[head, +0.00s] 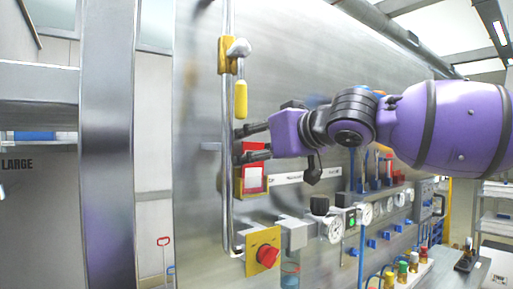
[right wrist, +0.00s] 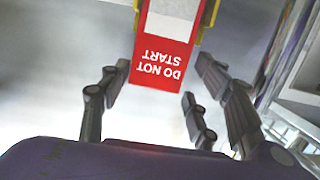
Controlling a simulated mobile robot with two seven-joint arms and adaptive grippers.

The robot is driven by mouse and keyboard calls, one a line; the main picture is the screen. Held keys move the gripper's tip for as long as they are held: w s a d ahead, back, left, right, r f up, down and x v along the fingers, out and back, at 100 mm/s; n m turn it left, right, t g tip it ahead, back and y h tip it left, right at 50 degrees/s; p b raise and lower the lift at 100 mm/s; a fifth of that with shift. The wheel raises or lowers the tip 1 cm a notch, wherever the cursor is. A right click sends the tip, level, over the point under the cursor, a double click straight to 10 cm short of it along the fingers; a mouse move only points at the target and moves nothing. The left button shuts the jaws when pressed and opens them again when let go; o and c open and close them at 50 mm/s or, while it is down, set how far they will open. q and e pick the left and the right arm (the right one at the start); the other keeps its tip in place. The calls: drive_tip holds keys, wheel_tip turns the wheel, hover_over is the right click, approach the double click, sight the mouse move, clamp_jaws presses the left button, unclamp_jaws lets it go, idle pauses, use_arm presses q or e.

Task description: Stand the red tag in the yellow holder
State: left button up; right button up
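The red tag (head: 254,160) has a white panel and stands upright in the yellow holder (head: 237,188) on the large metal panel. In the right wrist view the tag (right wrist: 165,62) reads DO NOT START, upside down. Yellow edges of the holder (right wrist: 204,32) show on both sides at its far end. My right gripper (head: 241,145) comes in from the right at the tag's top. In the right wrist view its fingers are spread wide, with gaps on both sides of the tag. My left gripper is not in view.
A vertical metal pipe (head: 227,110) with a yellow-handled valve (head: 240,98) runs just left of the holder. Below are a red rotary switch (head: 267,256) on a yellow plate and gauges (head: 334,229). Blue valves and fittings crowd the lower right.

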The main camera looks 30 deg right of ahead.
drive_tip(key=shift+o, duration=0.6)
drive_tip(key=shift+v, duration=0.75)
drive_tip(key=shift+s+r, duration=0.15)
drive_tip(key=shift+s, duration=0.4)
drive_tip(key=v, duration=0.9)
drive_tip(key=shift+s+d, duration=0.15)
drive_tip(key=shift+d, duration=0.05)
